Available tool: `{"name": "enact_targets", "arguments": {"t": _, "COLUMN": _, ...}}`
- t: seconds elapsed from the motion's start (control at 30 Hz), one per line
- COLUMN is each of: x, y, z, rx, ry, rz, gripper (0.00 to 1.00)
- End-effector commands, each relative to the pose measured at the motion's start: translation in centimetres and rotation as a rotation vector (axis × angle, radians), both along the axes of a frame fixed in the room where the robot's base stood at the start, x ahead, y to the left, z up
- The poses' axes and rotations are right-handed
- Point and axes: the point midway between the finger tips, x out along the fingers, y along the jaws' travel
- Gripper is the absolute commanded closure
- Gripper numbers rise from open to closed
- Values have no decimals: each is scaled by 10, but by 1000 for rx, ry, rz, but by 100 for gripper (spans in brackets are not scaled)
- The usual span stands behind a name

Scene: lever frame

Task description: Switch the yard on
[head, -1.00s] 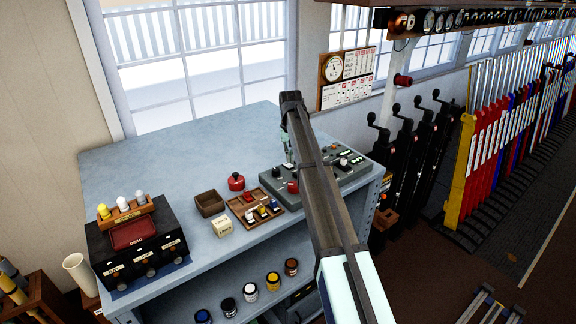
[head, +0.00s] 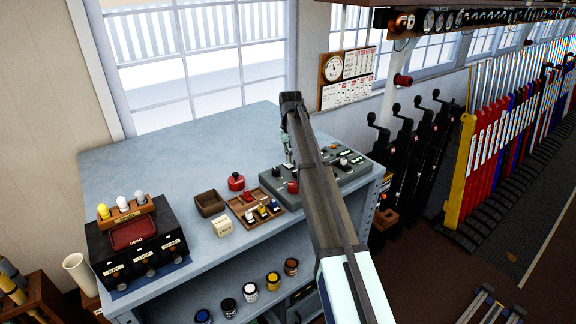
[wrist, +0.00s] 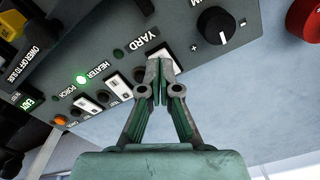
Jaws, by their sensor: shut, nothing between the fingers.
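The grey control panel (head: 330,176) stands on the bench, partly hidden behind my arm. In the wrist view its face (wrist: 190,40) carries a YARD label (wrist: 138,42), with HEATER and PORCH labels further left. A row of white-and-dark switches (wrist: 117,80) runs along these labels. My gripper (wrist: 160,68) is shut and empty, its tips over the panel by the switch nearest the YARD label, partly hiding it. I cannot tell whether they touch. The small lamp (wrist: 118,54) near YARD looks dark; a green lamp (wrist: 82,79) further left is lit. My gripper also shows in the head view (head: 289,164).
On the bench (head: 200,160) are a red-topped item (head: 236,182), a brown box (head: 209,203) and a compartment tray (head: 246,217). Black levers (head: 402,145) stand to the right.

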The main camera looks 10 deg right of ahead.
Motion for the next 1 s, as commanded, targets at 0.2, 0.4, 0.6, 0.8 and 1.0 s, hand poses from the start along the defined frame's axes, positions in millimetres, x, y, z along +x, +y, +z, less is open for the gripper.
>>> {"name": "enact_targets", "arguments": {"t": 0.2, "x": 0, "y": 0, "z": -3, "rx": 0, "ry": 0, "rz": 0, "gripper": 100}}
{"name": "enact_targets", "arguments": {"t": 0.4, "x": 0, "y": 0, "z": -6, "rx": 0, "ry": 0, "rz": 0, "gripper": 100}}
{"name": "enact_targets", "arguments": {"t": 0.6, "x": 0, "y": 0, "z": -9, "rx": 0, "ry": 0, "rz": 0, "gripper": 100}}
{"name": "enact_targets", "arguments": {"t": 0.8, "x": 0, "y": 0, "z": -11, "rx": 0, "ry": 0, "rz": 0, "gripper": 100}}
{"name": "enact_targets", "arguments": {"t": 1.0, "x": 0, "y": 0, "z": -14, "rx": 0, "ry": 0, "rz": 0, "gripper": 100}}
